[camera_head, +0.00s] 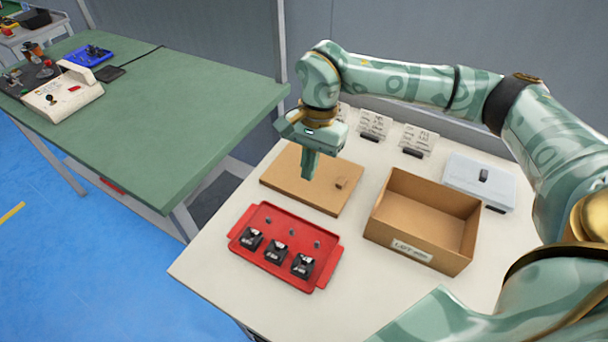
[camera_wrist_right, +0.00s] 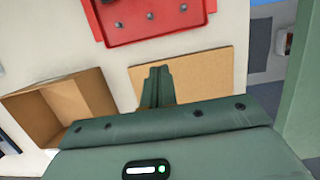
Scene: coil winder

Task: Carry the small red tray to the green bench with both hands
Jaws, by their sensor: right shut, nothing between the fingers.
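The small red tray (camera_head: 262,266) lies on the white table, near its left front corner. It holds several black parts, three of them larger blocks in a front row. Part of the tray also shows at the top of the right wrist view (camera_wrist_right: 168,32). The green bench (camera_head: 150,110) stands to the left, apart from the white table. My right gripper (camera_head: 309,178) points down over the brown board, behind the tray and apart from it. Its fingers are closed together with nothing between them, as the right wrist view (camera_wrist_right: 157,72) also shows. My left gripper is not in view.
The brown board (camera_head: 325,198) lies behind the tray, and an open cardboard box (camera_head: 388,232) stands right of it. A grey-white case (camera_head: 475,175) and small label stands (camera_head: 375,124) are farther back. The green bench's near part is clear; a white device (camera_head: 62,100) and a blue tray (camera_head: 88,56) occupy its far left.

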